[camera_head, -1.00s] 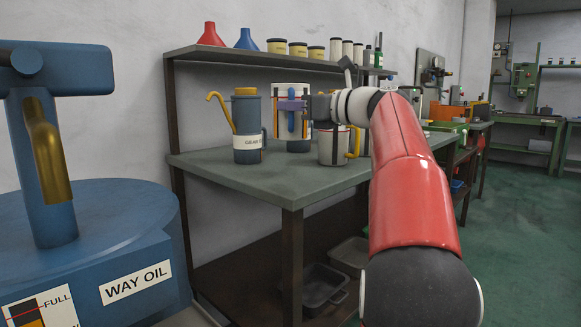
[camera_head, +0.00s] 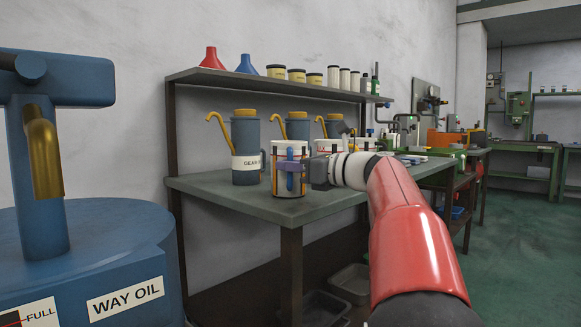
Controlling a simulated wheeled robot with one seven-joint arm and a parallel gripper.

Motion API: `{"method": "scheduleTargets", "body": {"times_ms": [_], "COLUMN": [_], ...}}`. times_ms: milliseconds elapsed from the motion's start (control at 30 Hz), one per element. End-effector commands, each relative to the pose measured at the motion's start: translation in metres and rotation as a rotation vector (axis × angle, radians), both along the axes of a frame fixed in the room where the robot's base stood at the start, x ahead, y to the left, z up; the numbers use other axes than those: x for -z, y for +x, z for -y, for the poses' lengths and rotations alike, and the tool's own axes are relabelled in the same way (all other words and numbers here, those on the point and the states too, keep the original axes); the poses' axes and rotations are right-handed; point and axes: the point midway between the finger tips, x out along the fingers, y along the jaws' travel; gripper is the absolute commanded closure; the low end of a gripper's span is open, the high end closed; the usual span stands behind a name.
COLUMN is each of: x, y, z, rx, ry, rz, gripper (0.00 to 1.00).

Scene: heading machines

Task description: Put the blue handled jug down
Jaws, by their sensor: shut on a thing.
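The blue handled jug (camera_head: 281,183) is a white cylindrical jug with dark and orange markings; its blue handle (camera_head: 291,183) faces me. It is upright at the near front corner of the workbench (camera_head: 225,197), its base at or just above the top; I cannot tell whether it touches. My gripper (camera_head: 299,172) comes in from the right and is shut on the jug at its handle. The fingers hide part of the jug's right side.
A blue gear oil can (camera_head: 245,150) with a curved yellow spout stands left of the jug, close behind it. More blue cans (camera_head: 297,128) and a white jug (camera_head: 327,146) stand farther back. The shelf (camera_head: 270,84) holds funnels and tins. A blue way oil drum (camera_head: 105,250) is at near left.

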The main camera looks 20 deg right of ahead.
Motion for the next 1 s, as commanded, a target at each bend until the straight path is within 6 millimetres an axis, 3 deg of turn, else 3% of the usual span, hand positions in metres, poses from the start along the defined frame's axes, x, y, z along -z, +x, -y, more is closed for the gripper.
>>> {"method": "scheduleTargets", "body": {"times_ms": [33,67,233,567,1000], "x": [0.002,0.003,0.002,-0.003,-0.003], "y": [0.000,0.000,0.000,0.000,-0.071], "z": [0.000,0.000,0.000,0.000,0.048], "rx": [0.000,0.000,0.000,0.000,0.004], "ry": [0.001,0.001,0.001,-0.001,0.001], "rz": [0.001,-0.001,-0.001,0.001,0.000], "gripper": [1.00,0.87,0.66,0.66,0.66]}}
